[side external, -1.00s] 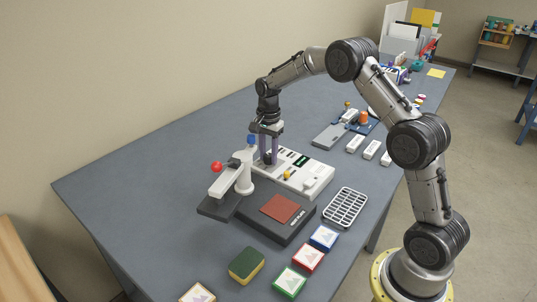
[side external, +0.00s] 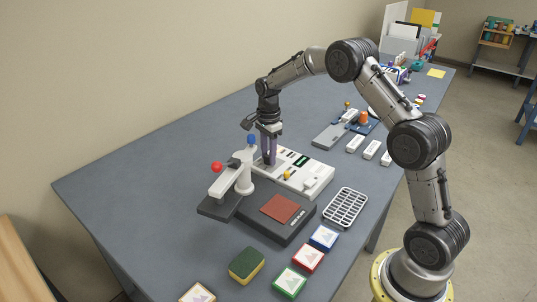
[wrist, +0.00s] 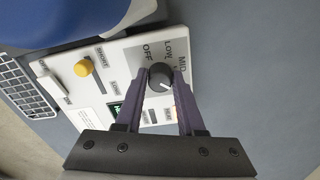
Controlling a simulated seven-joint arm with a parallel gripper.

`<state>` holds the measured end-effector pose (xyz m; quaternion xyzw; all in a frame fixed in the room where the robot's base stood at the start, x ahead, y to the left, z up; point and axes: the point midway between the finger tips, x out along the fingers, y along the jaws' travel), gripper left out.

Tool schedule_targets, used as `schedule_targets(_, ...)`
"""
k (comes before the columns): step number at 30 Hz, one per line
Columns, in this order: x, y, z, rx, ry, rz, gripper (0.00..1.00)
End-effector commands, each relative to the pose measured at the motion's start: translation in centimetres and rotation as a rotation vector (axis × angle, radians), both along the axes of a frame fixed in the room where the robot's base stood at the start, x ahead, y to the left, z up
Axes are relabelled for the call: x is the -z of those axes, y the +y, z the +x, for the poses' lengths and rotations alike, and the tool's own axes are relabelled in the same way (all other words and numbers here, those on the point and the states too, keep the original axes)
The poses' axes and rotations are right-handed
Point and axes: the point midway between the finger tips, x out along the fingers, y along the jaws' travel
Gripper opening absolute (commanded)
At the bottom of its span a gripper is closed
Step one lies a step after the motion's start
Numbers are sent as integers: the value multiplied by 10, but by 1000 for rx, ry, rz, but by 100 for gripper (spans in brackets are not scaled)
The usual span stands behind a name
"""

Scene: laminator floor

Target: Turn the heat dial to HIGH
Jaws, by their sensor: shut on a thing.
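The heat dial (wrist: 160,77) is a dark round knob on the white control panel (wrist: 130,75) in the wrist view. The labels OFF, LOW and MID show around its far side; I see no HIGH label, and my right finger covers part of that side. A light pointer mark on the knob seems to face the lower right of the picture. My gripper (wrist: 160,85) is shut on the dial, with one purple finger on each side. In the side external view my gripper (side external: 269,160) points down at the panel (side external: 312,172), and the dial is hidden there.
A white post with a lever (side external: 243,178), a blue ball (side external: 252,139) and a red ball (side external: 217,167) stands close beside my gripper. A yellow knob (wrist: 84,67) and a white slider are on the panel.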

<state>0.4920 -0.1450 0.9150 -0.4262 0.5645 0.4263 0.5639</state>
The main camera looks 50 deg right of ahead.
Motion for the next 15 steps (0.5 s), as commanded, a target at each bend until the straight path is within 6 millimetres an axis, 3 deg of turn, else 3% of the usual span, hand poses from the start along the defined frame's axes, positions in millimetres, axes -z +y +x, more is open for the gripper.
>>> schedule_targets(4,-2,-1,1,2,-4,-1,0)
schedule_targets(5,-2,-1,1,2,-4,-1,42)
schedule_targets(9,-2,0,0,1,-3,-1,67)
schedule_targets(15,-1,0,0,1,-1,0,68)
